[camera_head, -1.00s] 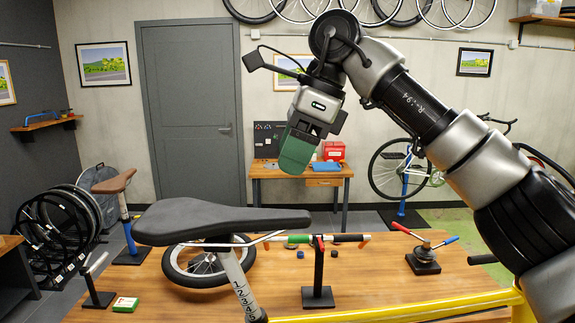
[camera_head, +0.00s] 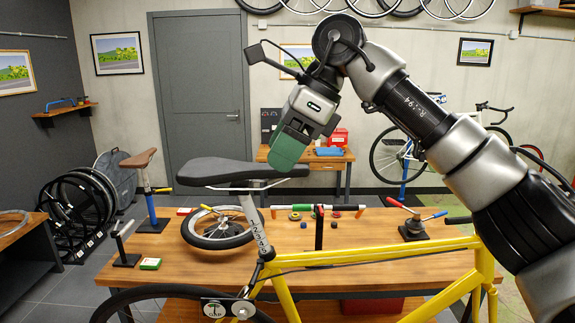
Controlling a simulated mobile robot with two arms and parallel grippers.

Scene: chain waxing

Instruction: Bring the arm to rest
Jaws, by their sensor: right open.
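My right arm comes in from the right, bent at a raised elbow (camera_head: 340,42). My right gripper (camera_head: 288,152) with green fingers hangs from it, pointing down and left, open. No object shows between its fingers, though they are seen from the side and the gap is hidden. My left gripper is not in view.
Behind the bike is a wooden table (camera_head: 405,265). On it are a loose wheel (camera_head: 220,228), a small stand with red and blue handles (camera_head: 416,226), a bar on a black post (camera_head: 319,230) and a green box (camera_head: 150,263). A further bench (camera_head: 333,158) stands at the back wall.

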